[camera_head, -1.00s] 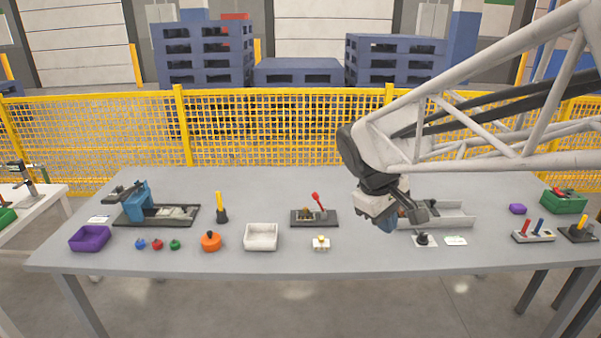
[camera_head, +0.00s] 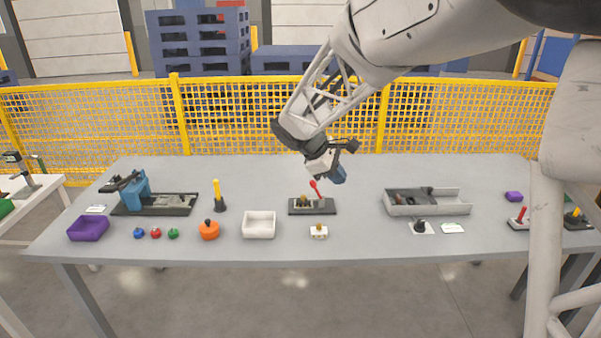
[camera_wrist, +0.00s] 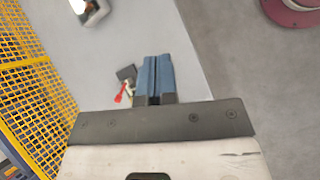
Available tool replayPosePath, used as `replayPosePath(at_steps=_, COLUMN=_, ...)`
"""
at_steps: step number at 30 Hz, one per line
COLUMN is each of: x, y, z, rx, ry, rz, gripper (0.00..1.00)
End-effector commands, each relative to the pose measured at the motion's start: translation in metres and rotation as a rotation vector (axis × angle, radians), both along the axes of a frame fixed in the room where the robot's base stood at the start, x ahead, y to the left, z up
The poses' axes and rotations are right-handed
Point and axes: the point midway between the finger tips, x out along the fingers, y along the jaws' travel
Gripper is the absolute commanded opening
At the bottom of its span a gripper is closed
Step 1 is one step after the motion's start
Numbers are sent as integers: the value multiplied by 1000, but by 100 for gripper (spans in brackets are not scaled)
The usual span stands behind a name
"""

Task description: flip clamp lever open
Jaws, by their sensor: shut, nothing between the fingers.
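The toggle clamp (camera_head: 300,204) sits on a dark base plate in the middle of the table. Its lever has a red tip (camera_head: 314,185) and leans up to the left. My gripper (camera_head: 340,176) is shut and empty, above and just right of the lever, apart from it. In the wrist view my blue fingers (camera_wrist: 154,78) are together, and the red lever (camera_wrist: 120,93) shows just left of them. Part of the clamp is hidden behind the fingers there.
A white tray (camera_head: 259,214) stands left of the clamp, and a small white block with a knob (camera_head: 319,232) lies in front. A grey divided bin (camera_head: 466,203) stands to the right. A yellow mesh fence (camera_head: 100,130) runs behind the table. Table around the clamp is mostly clear.

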Motion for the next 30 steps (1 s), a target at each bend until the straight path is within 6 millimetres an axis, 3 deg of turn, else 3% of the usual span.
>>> replayPosePath(at_steps=15, x=93, y=57, z=-47, rx=-201, ry=145, rz=252, gripper=0)
replayPosePath(at_steps=30, x=169, y=123, z=-107, rx=-405, ry=285, rz=477, gripper=0)
